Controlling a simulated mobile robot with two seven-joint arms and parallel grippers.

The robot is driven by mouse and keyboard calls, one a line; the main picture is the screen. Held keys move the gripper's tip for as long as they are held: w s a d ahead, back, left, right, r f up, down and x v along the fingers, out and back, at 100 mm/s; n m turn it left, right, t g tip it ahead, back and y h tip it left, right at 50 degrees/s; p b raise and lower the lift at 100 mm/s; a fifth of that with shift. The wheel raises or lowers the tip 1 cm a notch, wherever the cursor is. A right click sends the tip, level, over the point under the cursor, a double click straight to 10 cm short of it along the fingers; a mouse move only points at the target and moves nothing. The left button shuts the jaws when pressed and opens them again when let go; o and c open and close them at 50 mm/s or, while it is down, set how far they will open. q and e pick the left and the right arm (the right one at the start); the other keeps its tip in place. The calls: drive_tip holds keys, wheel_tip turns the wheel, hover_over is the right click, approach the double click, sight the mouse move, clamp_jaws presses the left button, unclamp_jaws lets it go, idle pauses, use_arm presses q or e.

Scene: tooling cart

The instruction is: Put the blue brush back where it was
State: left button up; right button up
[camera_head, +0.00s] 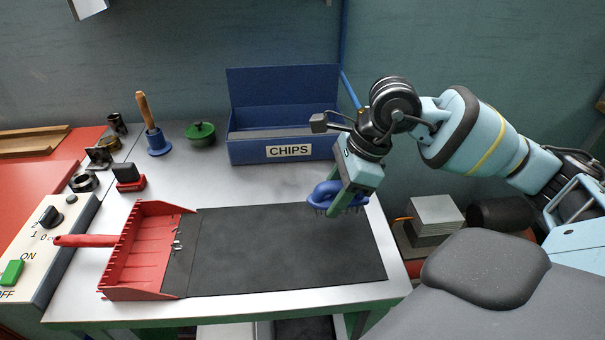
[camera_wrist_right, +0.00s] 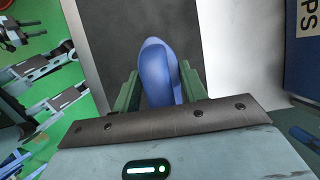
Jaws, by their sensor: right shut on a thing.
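The blue brush (camera_head: 325,194) is held in my right gripper (camera_head: 347,203), over the right back part of the black mat (camera_head: 285,260). In the right wrist view the brush (camera_wrist_right: 158,75) sits between the two green fingers of the right gripper (camera_wrist_right: 158,90). Its bristles point down in the head view. I cannot tell whether they touch the mat. My left gripper is not in view.
A red dustpan (camera_head: 140,250) lies at the mat's left edge with small bits at its lip. A blue CHIPS box (camera_head: 250,148) stands behind the mat. The white cart top (camera_head: 290,187) is clear between box and mat.

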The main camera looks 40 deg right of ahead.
drive_tip(key=w+d, duration=0.1)
drive_tip(key=w, duration=0.3)
drive_tip(key=w+f+p, duration=0.1)
drive_tip(key=w, duration=0.4)
drive_tip(key=w+d, duration=0.1)
drive_tip(key=w, duration=0.3)
drive_tip(key=shift+w+d+f, duration=0.15)
drive_tip(key=shift+d, duration=0.2)
drive_tip(key=shift+w, duration=0.25)
wheel_tip(320, 180, down, 3)
drive_tip(key=shift+f+p, duration=0.1)
drive_tip(key=shift+p, duration=0.25)
drive_tip(key=shift+f, duration=0.15)
drive_tip(key=shift+f, duration=0.1)
drive_tip(key=shift+f, duration=0.15)
drive_tip(key=o, duration=0.9)
drive_tip(key=shift+o, duration=0.2)
